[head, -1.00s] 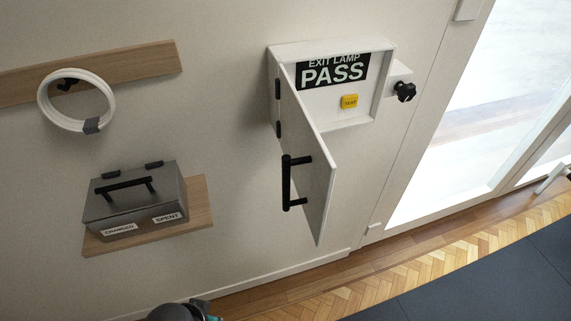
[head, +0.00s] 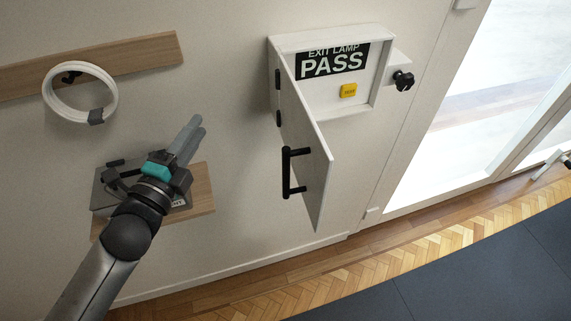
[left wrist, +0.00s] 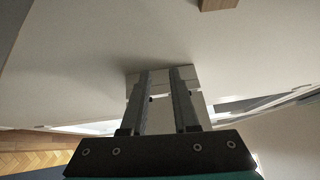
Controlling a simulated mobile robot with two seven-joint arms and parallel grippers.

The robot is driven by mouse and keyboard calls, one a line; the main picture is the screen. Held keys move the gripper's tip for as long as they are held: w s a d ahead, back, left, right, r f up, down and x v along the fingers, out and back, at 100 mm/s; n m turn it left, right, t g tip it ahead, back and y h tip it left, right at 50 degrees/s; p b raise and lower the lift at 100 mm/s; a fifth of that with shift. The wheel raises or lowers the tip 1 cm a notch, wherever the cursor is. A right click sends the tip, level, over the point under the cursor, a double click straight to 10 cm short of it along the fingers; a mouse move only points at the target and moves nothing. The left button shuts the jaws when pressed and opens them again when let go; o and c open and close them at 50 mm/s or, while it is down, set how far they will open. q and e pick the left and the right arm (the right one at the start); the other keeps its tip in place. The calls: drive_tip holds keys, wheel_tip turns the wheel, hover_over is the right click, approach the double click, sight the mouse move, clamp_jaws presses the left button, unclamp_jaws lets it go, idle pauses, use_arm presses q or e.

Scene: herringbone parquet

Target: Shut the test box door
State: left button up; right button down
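The white test box (head: 385,75) is fixed to the wall in the head view. Its door (head: 312,150), hinged at the left, stands wide open toward me, with a black bar handle (head: 287,172) on its outer face. Inside are a PASS sign (head: 330,66) and a yellow button (head: 348,90). My left gripper (head: 197,124) is left of the door, apart from it, in front of the grey battery box. In the left wrist view its fingers (left wrist: 162,75) stand parallel with an empty gap between them. A pale shape beyond them is unclear.
A grey lidded box (head: 105,195) on a wooden shelf (head: 202,190) is partly hidden by my left arm. A white cable coil (head: 48,105) hangs from a wooden rail (head: 140,50). A black knob (head: 403,81) sits right of the test box. Wall between gripper and door is clear.

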use_arm(q)
drive_tip(key=s+d+r+m+g+h, duration=0.2)
drive_tip(key=m+g+h, duration=0.35)
drive_tip(key=m, duration=0.55)
drive_tip(key=s+d+r+m+g+h, duration=0.2)
drive_tip(key=s+m+g+h, duration=0.15)
drive_tip(key=m+h, duration=0.6)
drive_tip(key=m+g+y+p, duration=0.2)
drive_tip(key=m+g+p, duration=0.3)
drive_tip(key=m+g, duration=0.45)
hover_over(286, 191)
drive_tip(key=shift+w+f+m+t, duration=0.15)
drive_tip(key=shift+f+m+t, duration=0.25)
drive_tip(key=shift+f, duration=0.2)
drive_tip(key=shift+w+f+m+t, duration=0.15)
drive_tip(key=shift+f+m+t, duration=0.15)
drive_tip(key=shift+f+t, duration=0.25)
drive_tip(key=shift+c, duration=0.3)
clamp_jaws()
